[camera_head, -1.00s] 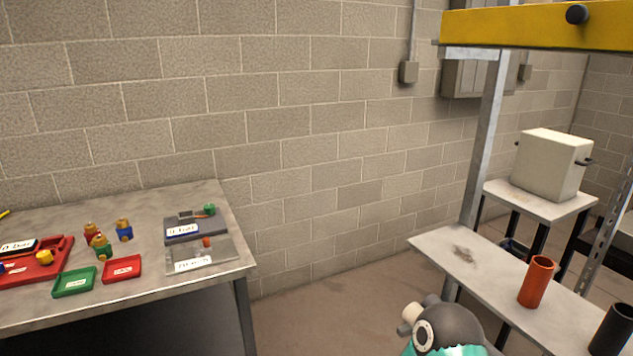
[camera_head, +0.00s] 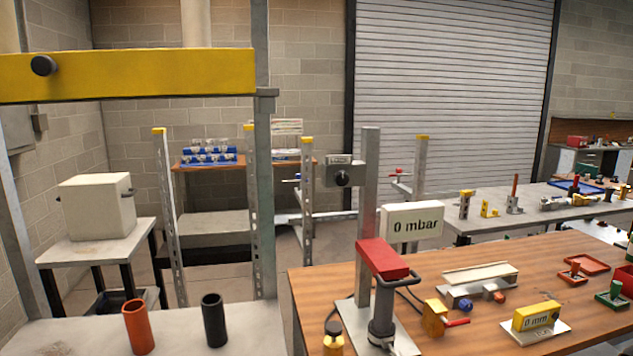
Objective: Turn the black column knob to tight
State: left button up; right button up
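A black round knob (camera_head: 343,178) sits on the front of a small grey box (camera_head: 340,160) fixed to a grey upright column (camera_head: 369,200) in the middle of the head view. The print on the box is too small to read, so I cannot tell the knob's setting. Another black knob (camera_head: 43,65) is on the end of the yellow beam (camera_head: 150,75) at the upper left. Neither of my grippers is in view.
The column stands at a wooden bench (camera_head: 480,262) with a "0 mbar" display (camera_head: 412,222), a red-topped pump-like device (camera_head: 382,270) and a yellow "0 mm" gauge (camera_head: 537,316). An orange tube (camera_head: 138,327) and a black tube (camera_head: 214,320) stand on the front-left table.

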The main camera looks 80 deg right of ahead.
aim_at(342, 178)
jog(key=u, duration=0.6)
jog(key=i, duration=0.15)
jog(key=z, duration=2.2)
jog(key=k, duration=0.5)
jog(key=z, duration=0.45)
jog(key=i, duration=0.5)
